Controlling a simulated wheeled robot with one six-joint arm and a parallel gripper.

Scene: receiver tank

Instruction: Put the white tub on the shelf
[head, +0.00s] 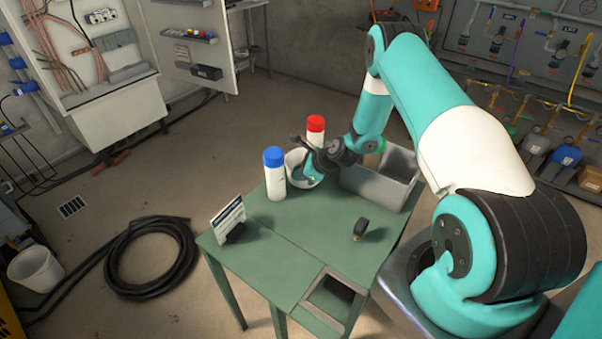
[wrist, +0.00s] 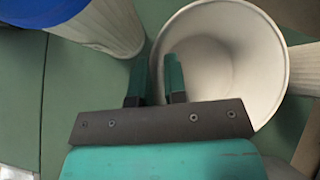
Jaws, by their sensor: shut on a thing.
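The white tub (head: 294,163) stands at the back of the green table, between two capped bottles and partly hidden by my gripper (head: 309,172). In the wrist view the white tub (wrist: 262,60) is seen from above, open and empty as far as its inside shows. My gripper (wrist: 156,78) is shut on its left wall, one finger outside and one inside. I cannot tell whether its base touches the table. Which shelf is meant is unclear; a narrow shelf with small coloured items (head: 190,36) is on the cabinet door at the back.
A blue-capped bottle (head: 274,178) stands just left of the tub and a red-capped bottle (head: 316,134) behind it. A grey bin (head: 372,184) is to the right. A sign (head: 229,218) and a small black object (head: 361,229) sit on the green table (head: 290,232). Coiled hose (head: 150,285) lies on the floor.

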